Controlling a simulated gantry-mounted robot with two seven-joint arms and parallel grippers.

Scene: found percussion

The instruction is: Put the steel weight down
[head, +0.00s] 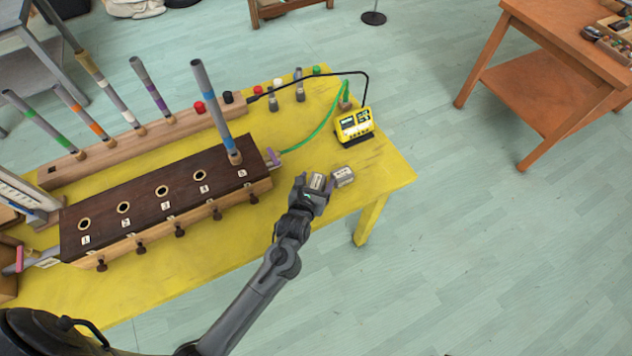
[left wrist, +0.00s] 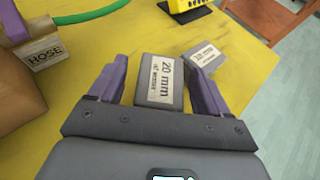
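A grey metal block (left wrist: 160,82) with a white "20 mm" label lies between the fingers of my left gripper (left wrist: 157,88) in the left wrist view. Narrow gaps show on both sides of it, so the gripper looks open around it. The block appears to rest on the yellow table. In the head view this block (head: 317,181) is partly covered by the gripper (head: 315,189). A second grey labelled block (head: 343,176) sits just right of it, and also shows beyond the right finger (left wrist: 203,55). Which block the task calls the steel weight, I cannot tell. My right gripper is out of view.
A dark-topped box (head: 160,205) with numbered holes stands left of the gripper, one grey tube (head: 210,105) upright in it. A yellow device (head: 354,126) and a green hose (head: 318,132) lie behind. Bare yellow tabletop (head: 385,165) extends to the right edge.

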